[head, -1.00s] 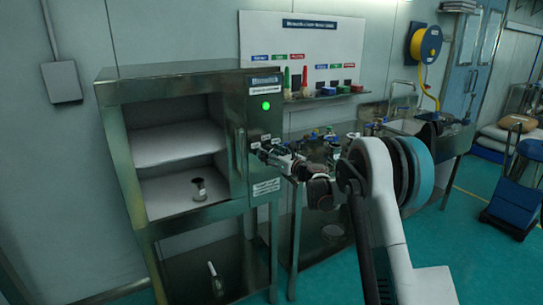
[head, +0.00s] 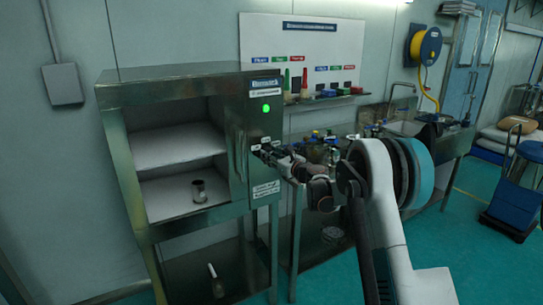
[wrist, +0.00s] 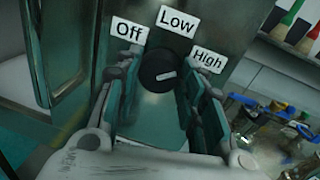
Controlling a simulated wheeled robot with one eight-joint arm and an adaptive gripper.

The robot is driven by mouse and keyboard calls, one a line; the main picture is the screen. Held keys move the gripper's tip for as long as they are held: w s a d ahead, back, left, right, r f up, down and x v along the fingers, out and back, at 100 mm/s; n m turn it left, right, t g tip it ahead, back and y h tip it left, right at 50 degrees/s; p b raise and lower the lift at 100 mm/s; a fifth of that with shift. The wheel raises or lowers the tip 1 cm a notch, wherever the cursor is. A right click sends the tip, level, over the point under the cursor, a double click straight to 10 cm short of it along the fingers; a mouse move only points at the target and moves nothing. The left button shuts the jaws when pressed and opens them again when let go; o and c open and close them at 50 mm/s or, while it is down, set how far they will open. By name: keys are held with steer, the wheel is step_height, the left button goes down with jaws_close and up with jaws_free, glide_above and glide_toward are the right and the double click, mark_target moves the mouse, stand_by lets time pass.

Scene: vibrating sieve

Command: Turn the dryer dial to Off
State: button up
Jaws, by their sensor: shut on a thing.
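The dryer (head: 170,72) is a steel cabinet with an open front, and a green light (head: 266,108) is lit on its right-hand panel. The round black dial (wrist: 156,66) is on that panel, under the white labels Off (wrist: 129,33), Low (wrist: 177,21) and High (wrist: 208,60). A short white mark on the dial lies slightly tilted; I cannot tell which label it selects. My gripper (wrist: 162,76) is shut on the dial, one finger on each side. In the head view my gripper (head: 266,154) is at the panel and hides the dial.
A small metal cup (head: 199,190) stands on the dryer's lower shelf. Teal floor is open in front.

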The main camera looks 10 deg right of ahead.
steer(key=n+h+p, duration=0.1)
steer(key=n, duration=0.5)
steer(key=n+h+p, duration=0.1)
steer(key=n, duration=0.6)
steer(key=n+h+p, duration=0.1)
steer(key=n, duration=0.6)
steer(key=shift+s+a+r+h, duration=0.1)
steer(key=shift+a+h, duration=0.2)
steer(key=shift+h, duration=0.1)
stand_by(0.3)
steer(key=o, duration=1.1)
steer(key=v, duration=1.2)
